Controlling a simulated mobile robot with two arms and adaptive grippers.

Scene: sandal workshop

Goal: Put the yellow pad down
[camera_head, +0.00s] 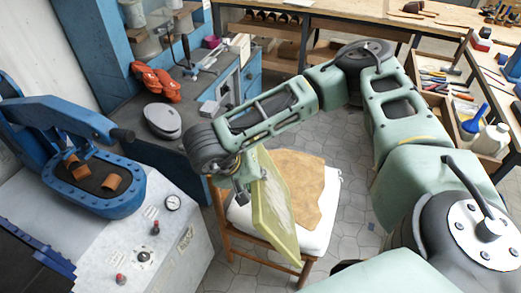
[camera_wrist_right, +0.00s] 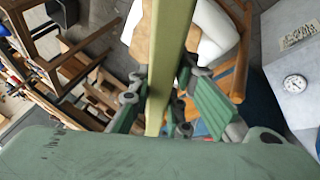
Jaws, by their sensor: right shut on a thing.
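The yellow pad (camera_head: 272,205) is a flat, pale yellow-green slab, held steeply tilted over the front left part of a chair. My right gripper (camera_head: 243,188) is shut on its upper left part. In the right wrist view the pad (camera_wrist_right: 168,50) shows edge-on, between the green fingers of the right gripper (camera_wrist_right: 163,105). I cannot tell whether the pad's lower end touches the chair. My left gripper is not in view.
The wooden chair (camera_head: 219,201) has a white seat (camera_head: 322,229) with a brown leather piece (camera_head: 300,180) on it. A blue press (camera_head: 100,195) stands at left. A grey bench (camera_head: 190,112) behind holds an orange-red item (camera_head: 155,82). Tiled floor (camera_head: 352,205) is clear right of the chair.

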